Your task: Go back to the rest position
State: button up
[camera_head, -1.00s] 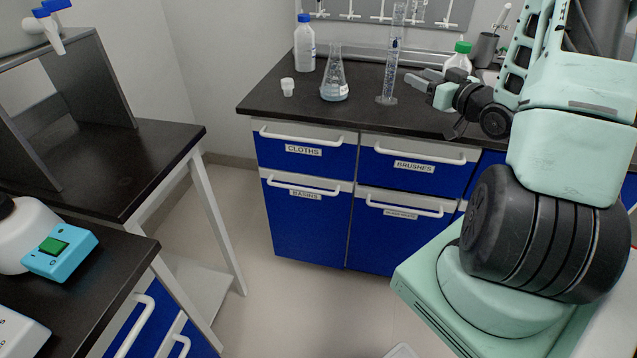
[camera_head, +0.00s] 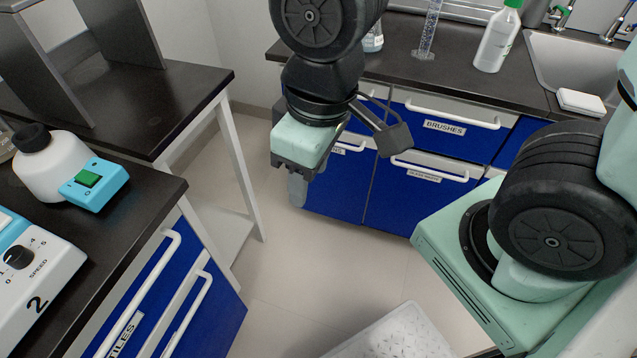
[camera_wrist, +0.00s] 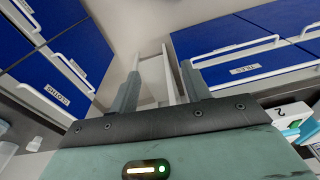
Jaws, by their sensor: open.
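My gripper (camera_head: 298,188) hangs pointing down over the open floor, in front of the blue cabinets at the back. It holds nothing. In the wrist view its two fingers (camera_wrist: 160,85) are spread apart, with only floor and a pale table leg showing between them. In the head view one finger largely hides the other.
A dark counter (camera_head: 480,70) with a sink (camera_head: 570,62) and a white bottle (camera_head: 497,40) stands behind. At left, a nearer bench (camera_head: 150,190) bears a white container (camera_head: 45,165), a light-blue box (camera_head: 97,187) and a numbered device (camera_head: 30,262). The floor (camera_head: 290,275) between is clear.

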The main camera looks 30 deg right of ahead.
jog(key=s, duration=0.3)
jog(key=shift+s+a+r+g, duration=0.2)
jog(key=shift+a+r+g, duration=0.1)
jog(key=shift+g, duration=0.1)
